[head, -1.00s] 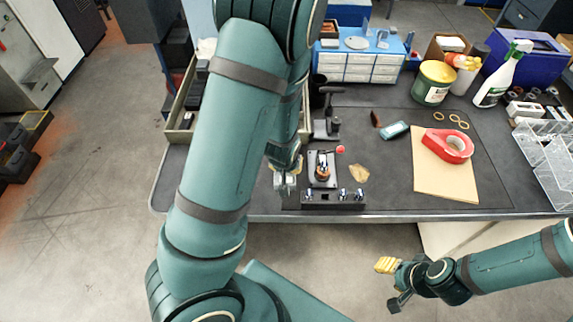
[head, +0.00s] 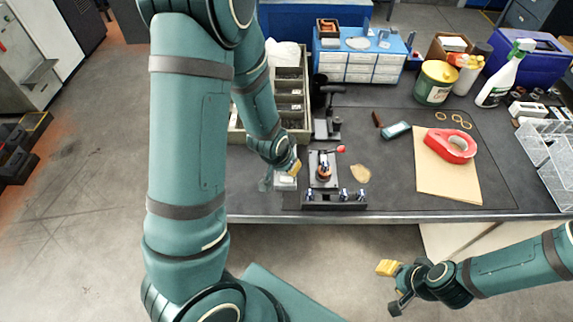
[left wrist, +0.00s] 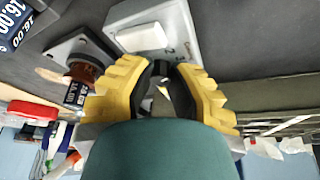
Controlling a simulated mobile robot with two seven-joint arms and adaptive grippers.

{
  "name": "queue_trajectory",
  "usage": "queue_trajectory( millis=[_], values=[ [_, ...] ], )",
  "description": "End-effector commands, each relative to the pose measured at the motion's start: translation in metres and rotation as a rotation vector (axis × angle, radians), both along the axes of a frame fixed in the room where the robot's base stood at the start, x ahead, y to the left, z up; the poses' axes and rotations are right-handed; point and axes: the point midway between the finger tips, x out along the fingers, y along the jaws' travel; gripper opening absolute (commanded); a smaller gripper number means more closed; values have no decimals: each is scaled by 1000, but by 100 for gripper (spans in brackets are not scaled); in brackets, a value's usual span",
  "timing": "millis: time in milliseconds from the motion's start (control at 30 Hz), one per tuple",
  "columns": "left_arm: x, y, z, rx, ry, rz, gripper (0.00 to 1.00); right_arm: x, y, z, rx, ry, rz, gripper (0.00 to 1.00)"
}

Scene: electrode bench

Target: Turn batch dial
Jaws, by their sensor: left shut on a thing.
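The batch dial is a small pale panel (left wrist: 140,38) marked with the digits 2 and 3, with a small dark knob (left wrist: 160,70) at its edge. In the head view the pale panel (head: 286,181) sits at the front left of the bench mat, partly under my left gripper (head: 292,168). In the left wrist view the black fingertips of my left gripper (left wrist: 161,76) close around the dark knob, which they mostly hide. My right gripper (head: 392,284) hangs in front of the bench, away from everything; its finger gap is unclear.
Right of the dial stand a metal fixture with a copper-coloured part (head: 323,170) and a dark rack (head: 335,200). A compartment tray (head: 290,105) stands behind. The mat's middle is clear.

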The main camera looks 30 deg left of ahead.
Motion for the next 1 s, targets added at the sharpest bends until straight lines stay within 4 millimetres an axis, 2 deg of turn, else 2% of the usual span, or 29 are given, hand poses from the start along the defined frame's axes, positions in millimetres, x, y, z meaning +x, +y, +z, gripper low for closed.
queue_trajectory(
  millis=[33, 100, 133, 433, 567, 1000],
  values=[
    [0, 0, 0, 0, 2, 0, 23, 0, 0, 0, 0, 0, 0, 47],
    [0, 0, 0, 0, 2, 0, 47, 0, 0, 0, 0, 0, 0, 47],
    [0, 0, 0, 0, 2, 0, 51, 0, 0, 0, 0, 0, 0, 47],
    [0, 0, 0, 0, 1, 1, 51, 0, 0, 0, 0, 0, 0, 47],
    [-2, 0, 6, 1, -1, 2, 51, 0, 0, 0, 0, 0, 0, 47],
    [-24, -1, 60, 0, -3, -2, 51, 0, 0, 0, 0, 0, 0, 47]
  ],
)
